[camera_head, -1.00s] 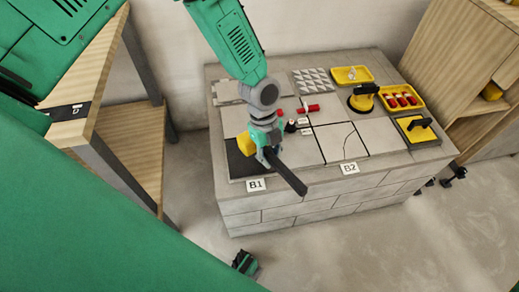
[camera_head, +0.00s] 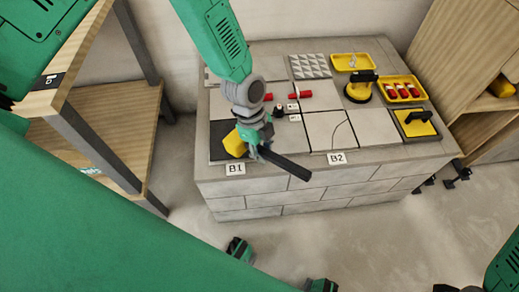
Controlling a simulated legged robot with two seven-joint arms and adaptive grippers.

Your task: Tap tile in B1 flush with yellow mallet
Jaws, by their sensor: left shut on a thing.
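The yellow mallet (camera_head: 235,143) has a yellow head and a long black handle. My left gripper (camera_head: 257,143) is shut on the mallet, with the handle pointing down and right past the block's front edge. The mallet head is over the dark square (camera_head: 220,133) behind the B1 label (camera_head: 235,169). The mallet and gripper hide part of this square. I cannot tell whether the head touches it, or how high the B1 tile sits. My right gripper is not in view.
Right of B1 lie pale tiles, one cracked (camera_head: 329,131) behind the B2 label (camera_head: 337,159). Red pieces (camera_head: 300,94) lie behind. A yellow suction cup (camera_head: 358,92), a tray with red items (camera_head: 402,101) and a yellow-black tool (camera_head: 415,124) stand right. A shelf is at far right.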

